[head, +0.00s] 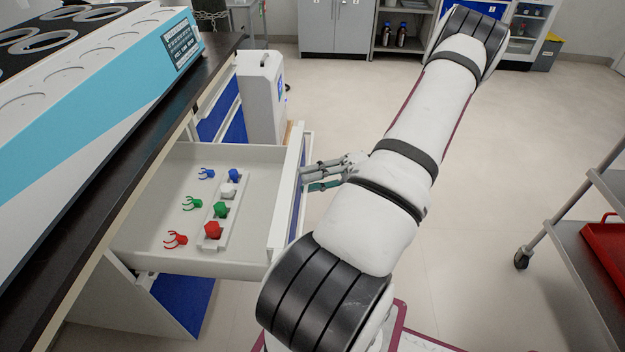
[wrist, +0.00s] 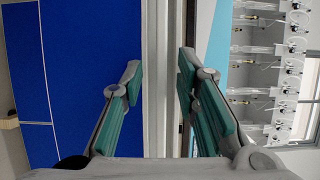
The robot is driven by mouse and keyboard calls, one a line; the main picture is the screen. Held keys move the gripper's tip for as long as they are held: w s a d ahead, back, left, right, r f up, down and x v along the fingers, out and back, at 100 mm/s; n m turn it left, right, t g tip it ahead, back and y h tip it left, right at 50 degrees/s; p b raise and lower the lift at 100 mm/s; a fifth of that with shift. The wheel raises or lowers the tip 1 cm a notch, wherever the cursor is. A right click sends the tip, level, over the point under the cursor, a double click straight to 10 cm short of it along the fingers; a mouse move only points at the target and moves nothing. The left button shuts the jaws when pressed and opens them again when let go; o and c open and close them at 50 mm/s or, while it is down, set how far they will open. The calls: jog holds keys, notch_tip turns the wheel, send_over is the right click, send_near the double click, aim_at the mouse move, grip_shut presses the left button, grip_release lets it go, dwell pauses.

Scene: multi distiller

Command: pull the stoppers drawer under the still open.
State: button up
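The stoppers drawer (head: 160,255) is pulled out from under the still bench in the head view. Inside lie red, green, white and blue stoppers (head: 222,210) on a pale holder, with coloured clips (head: 192,203) beside them. My gripper (head: 306,178) is at the outer side of the drawer's white front (head: 285,200). Its fingers are visibly apart. In the wrist view my gripper (wrist: 160,70) has one finger on each side of a white upright strip (wrist: 154,110), likely the drawer front's edge or handle. Firm contact with it cannot be made out.
The still bench (head: 110,170) with its pale blue and white unit (head: 110,110) fills the left. A white device (head: 262,95) stands behind the drawer. A trolley with a red tray (head: 608,245) is at right. Open floor (head: 480,180) lies between.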

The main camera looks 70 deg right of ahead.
jog(key=v, duration=1.2)
dwell(0.6)
